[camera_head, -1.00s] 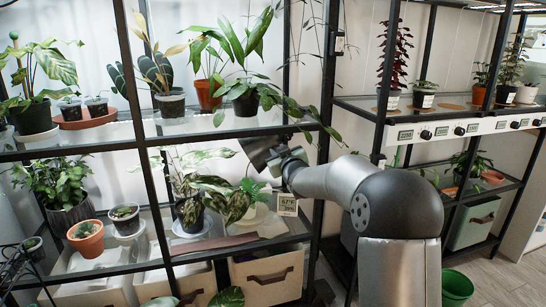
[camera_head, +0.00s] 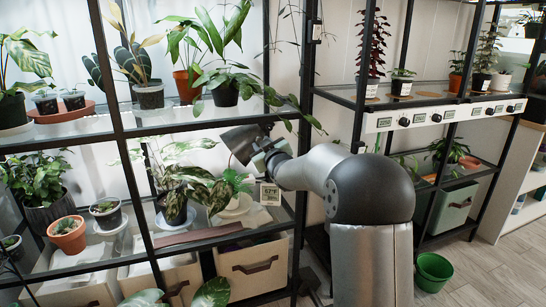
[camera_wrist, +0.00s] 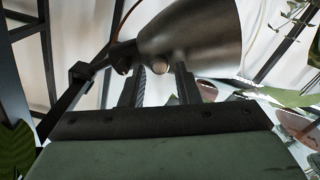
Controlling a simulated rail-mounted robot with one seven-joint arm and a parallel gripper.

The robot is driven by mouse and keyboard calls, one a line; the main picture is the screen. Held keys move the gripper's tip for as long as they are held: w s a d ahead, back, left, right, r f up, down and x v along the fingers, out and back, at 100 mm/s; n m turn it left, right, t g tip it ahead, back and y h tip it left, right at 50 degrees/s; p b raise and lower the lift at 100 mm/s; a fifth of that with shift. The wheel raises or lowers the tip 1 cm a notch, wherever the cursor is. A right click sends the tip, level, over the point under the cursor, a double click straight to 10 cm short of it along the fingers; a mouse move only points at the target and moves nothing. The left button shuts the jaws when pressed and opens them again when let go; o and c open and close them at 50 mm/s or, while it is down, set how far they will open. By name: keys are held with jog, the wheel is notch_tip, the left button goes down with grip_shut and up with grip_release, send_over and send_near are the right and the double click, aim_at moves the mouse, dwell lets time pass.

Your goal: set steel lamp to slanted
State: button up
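The steel lamp's dark metal shade (camera_head: 239,143) hangs tilted under the upper shelf of the left rack in the head view. It fills the top of the wrist view (camera_wrist: 195,35), its wide end toward the right. A small round knob (camera_wrist: 160,68) sits on its underside, and a dark arm or joint meets it at its left. My gripper (camera_wrist: 161,75) is right below the shade, its two fingers apart, with the knob between or just beyond the tips. Whether the fingers touch the lamp is unclear. In the head view my gripper (camera_head: 268,150) is at the shade's right.
Variegated plants (camera_head: 180,190) stand on the shelf below the lamp, with a small thermometer display (camera_head: 270,194) to their right. A black rack post (camera_head: 303,130) stands close behind my arm. Leaves (camera_head: 290,105) hang above it. A green bucket (camera_head: 433,272) is on the floor.

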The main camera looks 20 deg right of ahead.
jog(key=s+p, duration=0.2)
jog(key=s, duration=1.3)
jog(key=shift+s+d+p, duration=0.3)
jog(key=shift+s+d, duration=0.1)
jog(key=s+a+r+m+g+p, duration=0.1)
jog(key=s+a+r+g+p, duration=0.2)
jog(key=s+p, duration=0.8)
jog(key=s+a+r+m+g+p, duration=0.2)
jog(key=s+a+r+g+p, duration=0.1)
jog(key=s+r+g+p, duration=0.5)
jog(key=s+a+r+m+g+p, duration=0.2)
jog(key=s+r+g+p, duration=0.4)
jog(key=s+p, duration=0.8)
jog(key=shift+s+a+g+h, duration=0.35)
jog(key=shift+s+a, duration=0.2)
jog(key=shift+s, duration=0.25)
